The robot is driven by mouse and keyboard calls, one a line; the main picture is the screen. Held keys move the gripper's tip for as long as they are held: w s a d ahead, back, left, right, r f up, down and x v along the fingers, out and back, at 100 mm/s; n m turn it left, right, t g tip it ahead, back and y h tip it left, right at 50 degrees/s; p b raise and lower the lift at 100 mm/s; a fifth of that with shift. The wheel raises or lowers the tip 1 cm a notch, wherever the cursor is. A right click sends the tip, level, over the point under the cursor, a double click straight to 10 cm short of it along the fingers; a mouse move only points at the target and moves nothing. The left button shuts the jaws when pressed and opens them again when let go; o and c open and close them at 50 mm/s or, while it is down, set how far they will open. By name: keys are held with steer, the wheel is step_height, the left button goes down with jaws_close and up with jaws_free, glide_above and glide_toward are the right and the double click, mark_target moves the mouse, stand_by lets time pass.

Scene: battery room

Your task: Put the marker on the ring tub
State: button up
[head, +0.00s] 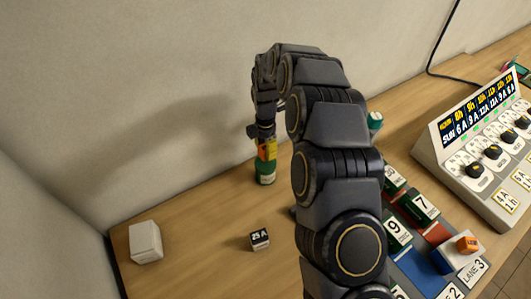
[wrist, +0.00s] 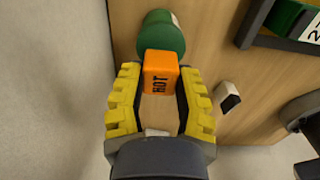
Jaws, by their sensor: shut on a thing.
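My gripper (wrist: 160,78) is shut on an orange block marked HOT (wrist: 162,72), which I take to be the marker. The yellow finger pads sit on either side of it. A green tub (wrist: 162,34) is just beyond the block in the wrist view, partly covered by it. In the head view my gripper (head: 266,143) is right above the green tub (head: 265,174), with the orange block (head: 268,152) between them. I cannot tell whether block and tub touch, or whether this is the ring tub. Another teal-topped tub (head: 375,120) shows behind my arm.
A white block (head: 145,242) and a small dark block marked 25 A (head: 259,239) stand on the wooden bench (head: 195,235). A rack of numbered blocks (head: 410,225) and a sloped switch panel (head: 480,140) are at right. The wall is close behind the tub.

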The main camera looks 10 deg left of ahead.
steer(key=shift+f, duration=1.2)
steer(key=shift+f, duration=0.15)
steer(key=o, duration=0.8)
steer(key=shift+o, duration=0.2)
